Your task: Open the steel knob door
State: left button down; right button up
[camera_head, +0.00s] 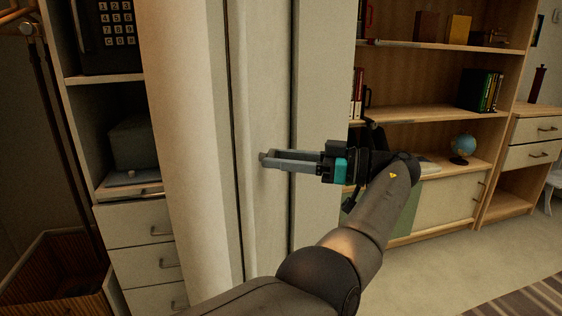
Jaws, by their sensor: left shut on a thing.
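A pale door (268,90) stands upright in the middle of the head view, seen at a steep angle. A small grey steel knob (264,157) shows on its face, mostly covered by my fingertips. My left gripper (269,160) reaches in from the right, with its two grey fingers pointing left and shut on the knob. I cannot tell whether the door is ajar. My right gripper is not in view.
A wooden shelf unit (420,118) with books and a small globe (463,144) stands behind on the right. Carpeted floor (450,260) is free at the lower right.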

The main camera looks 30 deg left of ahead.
pick_arm(q)
jog(key=shift+w+d+g, duration=0.2)
jog(key=shift+d+g, duration=0.1)
jog(key=shift+d, duration=0.15)
jog(key=shift+d+f, duration=0.1)
dwell(0.4)
jog(key=shift+c, duration=2.1)
grip_release()
